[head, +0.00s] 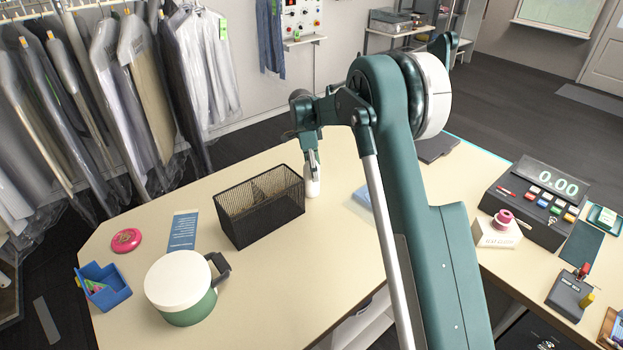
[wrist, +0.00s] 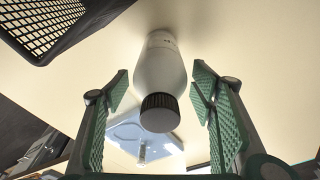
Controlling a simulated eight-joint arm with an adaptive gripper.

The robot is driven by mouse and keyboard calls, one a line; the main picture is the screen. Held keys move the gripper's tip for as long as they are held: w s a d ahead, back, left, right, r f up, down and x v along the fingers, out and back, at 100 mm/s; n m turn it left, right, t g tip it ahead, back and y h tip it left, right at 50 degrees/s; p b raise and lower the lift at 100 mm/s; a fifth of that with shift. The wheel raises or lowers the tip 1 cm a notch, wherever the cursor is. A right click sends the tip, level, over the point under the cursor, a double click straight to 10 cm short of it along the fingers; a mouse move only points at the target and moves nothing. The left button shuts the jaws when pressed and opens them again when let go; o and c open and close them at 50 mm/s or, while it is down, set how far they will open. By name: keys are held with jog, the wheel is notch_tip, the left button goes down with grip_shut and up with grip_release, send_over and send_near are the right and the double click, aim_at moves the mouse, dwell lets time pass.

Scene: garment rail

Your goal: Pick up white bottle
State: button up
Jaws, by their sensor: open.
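The white bottle (head: 312,188) stands on the counter (head: 255,285), just right of the black mesh basket (head: 262,222) in the head view. Part of it is hidden behind my gripper (head: 311,158). In the wrist view the white bottle (wrist: 158,70) shows its rounded white body and dark ribbed cap, with the cap toward the camera. My gripper (wrist: 160,112) is open, with one green padded finger on each side of the bottle's cap end. Gaps show between both fingers and the bottle, and nothing is held.
The mesh basket's rim (wrist: 70,45) is close on the left in the wrist view. A light blue item (head: 364,196) lies right of the bottle. A green and white mug (head: 180,287), blue bin (head: 103,287) and cash register (head: 535,203) stand farther off. Garments hang at left.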

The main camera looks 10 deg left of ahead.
jog(key=shift+c, duration=0.7)
jog(key=c, duration=1.2)
jog(key=shift+r+b, duration=0.35)
jog(key=shift+r, duration=4.65)
